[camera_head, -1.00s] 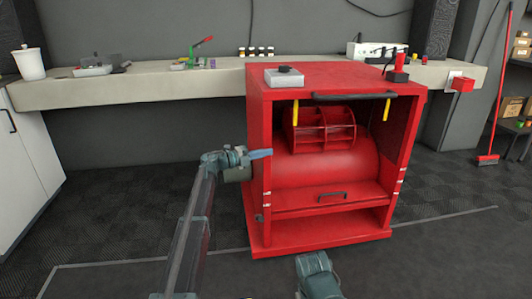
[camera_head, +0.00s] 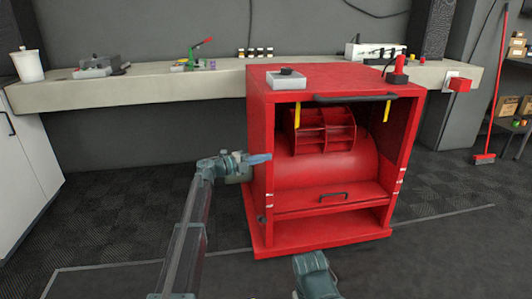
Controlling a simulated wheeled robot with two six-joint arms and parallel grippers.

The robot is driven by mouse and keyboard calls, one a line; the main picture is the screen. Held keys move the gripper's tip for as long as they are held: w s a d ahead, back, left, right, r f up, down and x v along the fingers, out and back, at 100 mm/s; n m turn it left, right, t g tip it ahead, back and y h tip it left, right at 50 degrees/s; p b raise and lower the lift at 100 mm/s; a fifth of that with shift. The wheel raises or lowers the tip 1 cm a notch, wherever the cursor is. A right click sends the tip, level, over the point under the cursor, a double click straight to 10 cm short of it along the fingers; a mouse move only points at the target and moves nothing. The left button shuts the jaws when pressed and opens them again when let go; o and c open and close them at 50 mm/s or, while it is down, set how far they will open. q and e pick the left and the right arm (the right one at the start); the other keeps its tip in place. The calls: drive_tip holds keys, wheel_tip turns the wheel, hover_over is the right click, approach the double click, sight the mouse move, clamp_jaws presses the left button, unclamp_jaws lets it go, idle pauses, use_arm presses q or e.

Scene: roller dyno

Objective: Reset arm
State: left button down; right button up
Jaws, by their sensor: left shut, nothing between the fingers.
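My left arm comes up from the bottom left. My left gripper (camera_head: 260,159) is shut and empty, its blue fingers pointing right, level with the left front edge of the red dyno cabinet (camera_head: 258,200). I cannot tell whether it touches the cabinet. A part of my right arm shows at the bottom centre, in front of the cabinet; its gripper is not seen. The cabinet is open at the front, with a red roller (camera_head: 322,132) and a lower panel with a black handle (camera_head: 333,196) inside.
A black handle bar (camera_head: 355,97) runs along the cabinet's top front edge. A grey box with a black knob (camera_head: 286,79) sits on top. A long workbench (camera_head: 150,92) stands behind. A red broom (camera_head: 484,158) leans at the right. The floor left of the cabinet is clear.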

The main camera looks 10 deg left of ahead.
use_arm(q)
drive_tip(key=v, duration=0.8)
drive_tip(key=w+d+r+n+t+y+p, duration=0.1)
drive_tip(key=w+d+r+n+t+y, duration=0.15)
drive_tip(key=r+n+t+y, duration=0.55)
drive_tip(key=s+d+f+n+g+y+p, duration=0.25)
drive_tip(key=s+f+n+g+y, duration=0.65)
drive_tip(key=s+f+n, duration=0.9)
drive_tip(key=s+d+f+g, duration=0.3)
drive_tip(key=s, duration=0.6)
drive_tip(key=s+d+f+g, duration=0.2)
drive_tip(key=s, duration=0.6)
drive_tip(key=s+d+f+g, duration=0.3)
drive_tip(key=s, duration=0.6)
wheel_tip(320, 180, up, 38)
drive_tip(key=s+p, duration=0.1)
drive_tip(key=p, duration=3.7)
drive_tip(key=shift+s+d+g+h, duration=0.2)
drive_tip(key=shift+d+g+h, duration=0.1)
drive_tip(key=shift+d+g, duration=0.1)
